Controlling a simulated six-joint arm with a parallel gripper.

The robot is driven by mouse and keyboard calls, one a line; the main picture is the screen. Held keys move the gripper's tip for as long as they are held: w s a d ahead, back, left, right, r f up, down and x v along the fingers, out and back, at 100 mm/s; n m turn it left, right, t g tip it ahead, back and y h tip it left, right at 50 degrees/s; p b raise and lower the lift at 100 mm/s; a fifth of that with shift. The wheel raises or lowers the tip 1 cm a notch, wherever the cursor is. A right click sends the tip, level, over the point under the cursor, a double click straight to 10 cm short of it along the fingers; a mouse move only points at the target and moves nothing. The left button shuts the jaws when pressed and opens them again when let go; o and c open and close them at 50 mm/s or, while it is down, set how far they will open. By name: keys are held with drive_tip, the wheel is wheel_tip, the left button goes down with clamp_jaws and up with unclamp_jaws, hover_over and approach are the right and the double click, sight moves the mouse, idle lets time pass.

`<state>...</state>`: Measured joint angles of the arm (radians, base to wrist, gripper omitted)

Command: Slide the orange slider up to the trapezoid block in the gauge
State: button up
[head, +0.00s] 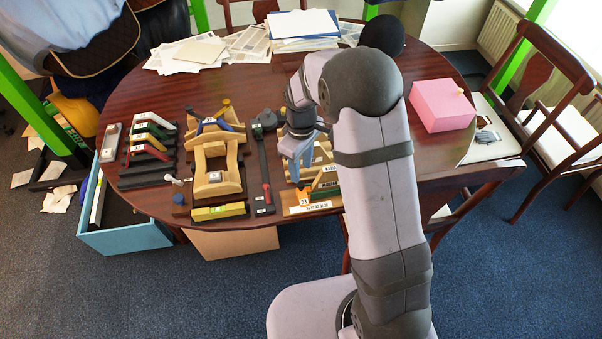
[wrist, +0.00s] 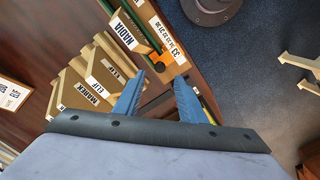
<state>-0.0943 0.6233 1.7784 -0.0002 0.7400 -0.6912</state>
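My gripper (head: 297,156) is over the table's front middle, above a wooden rack of labelled pieces. In the wrist view its two blue fingers (wrist: 160,77) stand apart with a gap between them, and nothing shows held. A small orange piece (wrist: 158,62) on a dark part shows just beyond the fingertips, beside the rack's white number strip; I cannot tell for sure that it is the slider. A dark long tool (head: 263,160) with a red part lies left of my gripper. I cannot make out a trapezoid block in a gauge in either view.
The labelled wooden rack (wrist: 105,72) lies close to my fingers. Wooden saddle shapes (head: 217,175) and a yellow piece (head: 218,211) stand left. A row of coloured pieces (head: 150,137) lies far left. A pink box (head: 441,105) is right; papers (head: 200,52) lie behind.

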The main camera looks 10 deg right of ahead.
drive_tip(key=shift+r, duration=0.3)
drive_tip(key=c, duration=0.4)
drive_tip(key=shift+a+f, duration=0.2)
drive_tip(key=shift+a, duration=0.1)
drive_tip(key=c, duration=0.5)
drive_tip(key=a+f+b, duration=0.1)
drive_tip(key=a, duration=0.1)
drive_tip(key=a+f+n+b, duration=0.1)
drive_tip(key=a, duration=0.1)
drive_tip(key=s+a+f+n, duration=0.1)
drive_tip(key=a, duration=0.1)
drive_tip(key=shift+a+f+b, duration=0.2)
drive_tip(key=shift+a+b, duration=0.1)
drive_tip(key=shift+b, duration=0.1)
clamp_jaws()
drive_tip(key=w+a+n+b, duration=0.2)
drive_tip(key=w+a, duration=0.1)
drive_tip(key=a, duration=0.4)
drive_tip(key=d+r+n+h, duration=0.3)
drive_tip(key=d+r, duration=0.1)
drive_tip(key=r, duration=0.3)
drive_tip(key=shift+s+r+g+h, duration=0.15)
drive_tip(key=shift+s+g+h, duration=0.05)
drive_tip(key=shift+g+h, duration=0.1)
